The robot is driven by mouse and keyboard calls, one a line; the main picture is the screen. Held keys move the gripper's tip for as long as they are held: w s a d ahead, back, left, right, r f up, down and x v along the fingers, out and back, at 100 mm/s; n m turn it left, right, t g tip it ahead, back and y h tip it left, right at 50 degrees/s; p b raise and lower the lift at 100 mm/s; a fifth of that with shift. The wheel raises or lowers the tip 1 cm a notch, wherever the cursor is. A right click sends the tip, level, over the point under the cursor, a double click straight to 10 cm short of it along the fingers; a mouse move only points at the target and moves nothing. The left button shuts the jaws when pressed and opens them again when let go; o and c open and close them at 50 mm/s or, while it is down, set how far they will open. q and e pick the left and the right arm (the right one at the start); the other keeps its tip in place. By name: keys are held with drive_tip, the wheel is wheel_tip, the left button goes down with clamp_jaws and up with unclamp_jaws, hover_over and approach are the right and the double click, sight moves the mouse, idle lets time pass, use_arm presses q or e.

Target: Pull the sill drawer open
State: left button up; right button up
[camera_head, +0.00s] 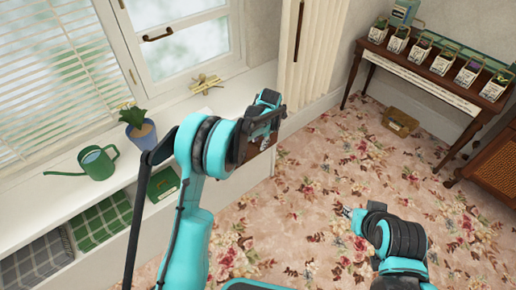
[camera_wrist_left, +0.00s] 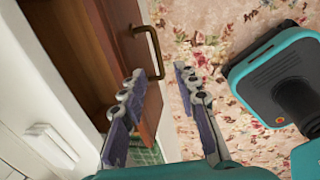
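The wooden sill drawer (camera_wrist_left: 124,32) shows in the left wrist view, with a brass handle (camera_wrist_left: 152,50) on its front. A darker brown surface lies left of the front and looks like the drawer's inside, so the drawer appears partly out. My left gripper (camera_wrist_left: 160,88) is open, one finger over the wood and the other over the carpet; the handle stands beyond the fingertips, not clasped. In the head view the left gripper (camera_head: 268,108) is at the sill's right end and hides most of the drawer. My right gripper (camera_head: 347,213) is over the carpet, its fingers too small to read.
The white sill (camera_head: 115,185) holds a green watering can (camera_head: 97,162), a potted plant (camera_head: 141,132) and a brass-coloured object (camera_head: 206,83). Plaid baskets (camera_head: 100,222) sit below. A table (camera_head: 425,72) with plant boxes stands back right. The floral carpet (camera_head: 310,180) is mostly clear.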

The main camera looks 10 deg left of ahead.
use_arm(q)
drive_tip(key=shift+s+d+r, duration=0.15)
drive_tip(key=shift+d+r, duration=0.05)
drive_tip(key=shift+r, duration=0.9)
drive_tip(key=p, duration=0.3)
approach(253, 157)
drive_tip(key=f+b, duration=0.1)
drive_tip(key=f, duration=0.1)
drive_tip(key=a+f+b, duration=0.1)
drive_tip(key=f, duration=0.2)
drive_tip(key=w+f+b, duration=0.1)
drive_tip(key=f, duration=0.1)
drive_tip(key=shift+a+f, duration=0.2)
drive_tip(key=shift+f, duration=0.1)
clamp_jaws()
